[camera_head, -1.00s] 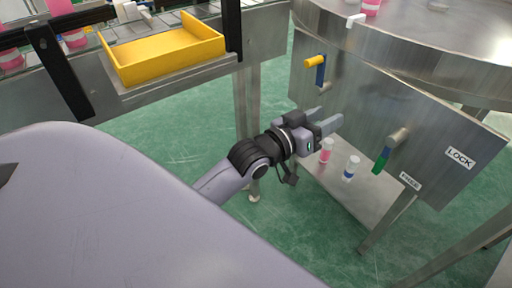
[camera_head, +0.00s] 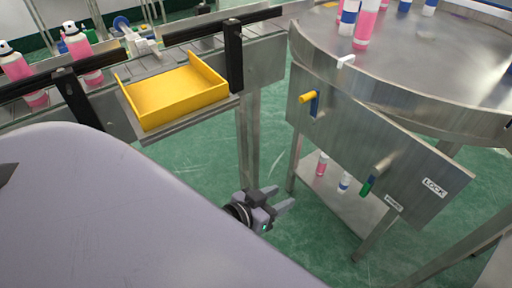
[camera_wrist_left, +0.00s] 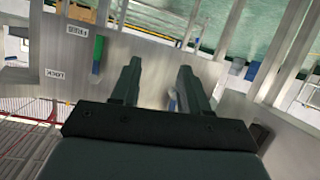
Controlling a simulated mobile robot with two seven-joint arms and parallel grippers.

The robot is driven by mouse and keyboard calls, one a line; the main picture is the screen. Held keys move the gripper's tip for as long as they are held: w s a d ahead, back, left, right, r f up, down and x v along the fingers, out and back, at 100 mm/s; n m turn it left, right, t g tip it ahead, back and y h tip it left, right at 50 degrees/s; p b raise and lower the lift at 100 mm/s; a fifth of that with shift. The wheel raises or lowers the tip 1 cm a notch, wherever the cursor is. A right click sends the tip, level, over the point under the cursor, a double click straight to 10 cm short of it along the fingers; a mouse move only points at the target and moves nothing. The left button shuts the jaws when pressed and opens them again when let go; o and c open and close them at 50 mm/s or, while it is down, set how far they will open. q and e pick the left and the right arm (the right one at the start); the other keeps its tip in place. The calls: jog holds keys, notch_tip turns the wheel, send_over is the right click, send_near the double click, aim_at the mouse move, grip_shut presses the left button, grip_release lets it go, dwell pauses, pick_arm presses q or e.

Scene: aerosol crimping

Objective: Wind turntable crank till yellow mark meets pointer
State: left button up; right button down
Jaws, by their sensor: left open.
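The turntable (camera_head: 440,72) is a round steel top at the upper right. Its crank (camera_head: 309,99), with a yellow knob and a blue arm, sits on the steel front panel below the rim. A white block, perhaps the pointer (camera_head: 346,61), stands at the rim. My left gripper (camera_head: 286,203) is open and empty, below and left of the crank, clear of the panel. In the left wrist view its fingers (camera_wrist_left: 157,82) are apart; something bluish between them is too hidden to identify. My right gripper is not in view.
A green-handled lever (camera_head: 368,186) sits on the panel by the LOCK label (camera_head: 434,188) and a smaller label. Bottles (camera_head: 366,24) stand on the turntable; two more stand on the shelf below. A yellow tray (camera_head: 175,98) is beside a conveyor. Green floor lies open between.

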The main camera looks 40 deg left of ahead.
pick_arm(q)
jog(key=s+f+m+g+p, duration=0.1)
jog(key=s+p, duration=0.3)
jog(key=s, duration=0.4)
jog(key=shift+f+g+y, duration=0.4)
jog(key=shift+f+g, duration=0.3)
jog(key=shift+f, duration=0.2)
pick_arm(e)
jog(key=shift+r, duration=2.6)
